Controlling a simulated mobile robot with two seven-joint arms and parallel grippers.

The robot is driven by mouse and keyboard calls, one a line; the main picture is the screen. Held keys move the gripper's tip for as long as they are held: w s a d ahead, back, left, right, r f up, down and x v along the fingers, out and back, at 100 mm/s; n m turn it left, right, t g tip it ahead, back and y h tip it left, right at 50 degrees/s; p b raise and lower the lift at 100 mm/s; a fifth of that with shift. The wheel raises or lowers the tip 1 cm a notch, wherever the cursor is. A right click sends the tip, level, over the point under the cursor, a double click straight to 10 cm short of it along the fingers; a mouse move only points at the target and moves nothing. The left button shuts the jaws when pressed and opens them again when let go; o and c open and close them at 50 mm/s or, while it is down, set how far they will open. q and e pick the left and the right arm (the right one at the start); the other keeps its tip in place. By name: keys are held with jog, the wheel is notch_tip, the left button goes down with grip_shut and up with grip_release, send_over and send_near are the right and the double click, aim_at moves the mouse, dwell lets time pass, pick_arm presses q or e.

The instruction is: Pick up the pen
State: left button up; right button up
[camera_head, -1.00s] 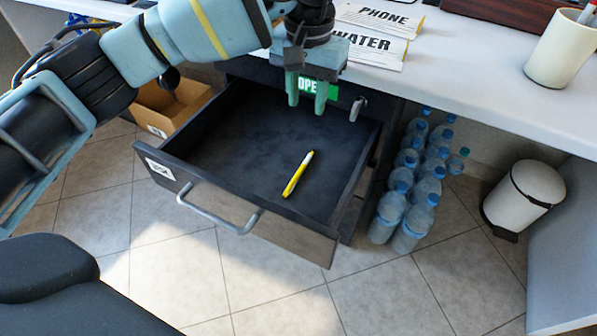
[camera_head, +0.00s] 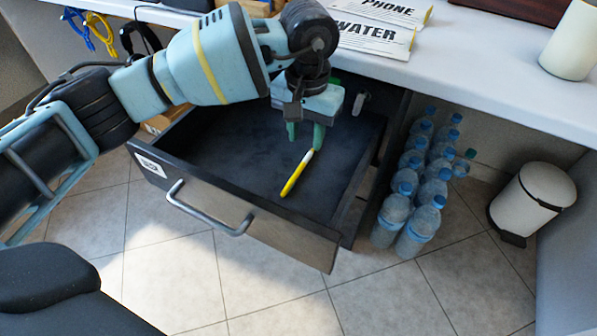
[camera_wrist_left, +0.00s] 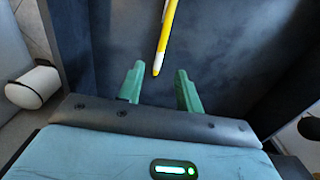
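The yellow pen with a white end (camera_head: 295,178) lies in the open dark drawer (camera_head: 225,150), toward its right side. In the left wrist view the pen (camera_wrist_left: 166,38) points its white end toward the space between the fingers. My left gripper (camera_head: 305,135) is above the drawer, just beyond the pen's white end, with its fingers pointing down. In the left wrist view the left gripper (camera_wrist_left: 160,92) is open with its two green fingers apart and nothing between them. My right gripper is not in view.
The drawer's front with its metal handle (camera_head: 208,212) faces me. Several water bottles (camera_head: 415,190) stand right of the drawer, with a white bin (camera_head: 531,200) beyond. The white desk top (camera_head: 480,65) overhangs the back, carrying paper signs (camera_head: 370,38) and a cup (camera_head: 571,42).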

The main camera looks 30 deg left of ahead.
aim_at(305, 160)
pick_arm(q)
notch_tip(305, 160, down, 5)
jog(key=shift+f+b, duration=0.15)
jog(key=shift+b, duration=0.65)
jog(key=shift+c, duration=0.2)
grip_shut()
